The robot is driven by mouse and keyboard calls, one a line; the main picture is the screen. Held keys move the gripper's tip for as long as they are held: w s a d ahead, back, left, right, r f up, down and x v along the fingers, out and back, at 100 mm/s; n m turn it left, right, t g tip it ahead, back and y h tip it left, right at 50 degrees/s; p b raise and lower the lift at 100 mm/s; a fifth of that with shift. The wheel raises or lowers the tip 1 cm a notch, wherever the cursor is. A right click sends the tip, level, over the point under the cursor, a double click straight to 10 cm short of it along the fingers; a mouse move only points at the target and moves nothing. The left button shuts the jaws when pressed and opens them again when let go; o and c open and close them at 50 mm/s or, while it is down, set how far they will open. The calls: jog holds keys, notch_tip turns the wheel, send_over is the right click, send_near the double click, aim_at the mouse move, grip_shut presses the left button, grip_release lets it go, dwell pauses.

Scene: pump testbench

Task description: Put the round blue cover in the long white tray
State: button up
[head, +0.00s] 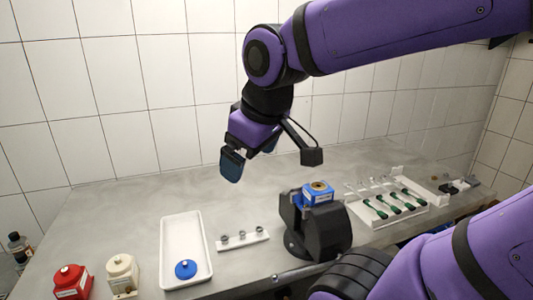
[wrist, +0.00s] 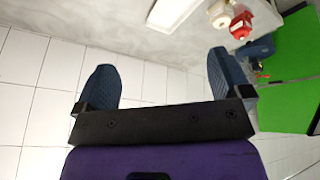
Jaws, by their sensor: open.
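The round blue cover (head: 186,269) lies inside the long white tray (head: 180,235), near its front end. The tray rests on the grey bench at the left. My gripper (head: 231,168) is in the air above and behind the tray, apart from the cover. In the wrist view, its two blue fingers (wrist: 162,78) are spread wide with nothing between them. Part of a white tray (wrist: 170,13) shows at the top edge of that view; the cover is not visible there.
Beyond are a black pump stand (head: 318,232) with a blue block (head: 317,193) and a rack of green-handled tools (head: 389,207). A tiled wall stands behind.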

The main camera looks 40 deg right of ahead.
jog(key=shift+s+d+r+m+t, duration=0.1)
jog(key=shift+s+r+m, duration=0.1)
jog(key=shift+s+m, duration=0.4)
jog(key=shift+s+d+r+m+t, duration=0.1)
jog(key=shift+s+r+m, duration=0.05)
jog(key=shift+s+m, duration=0.4)
jog(key=shift+s+d+r+m+t, duration=0.1)
jog(key=shift+s+r+m, duration=0.1)
jog(key=shift+s+m, duration=0.35)
jog(key=shift+s, duration=0.1)
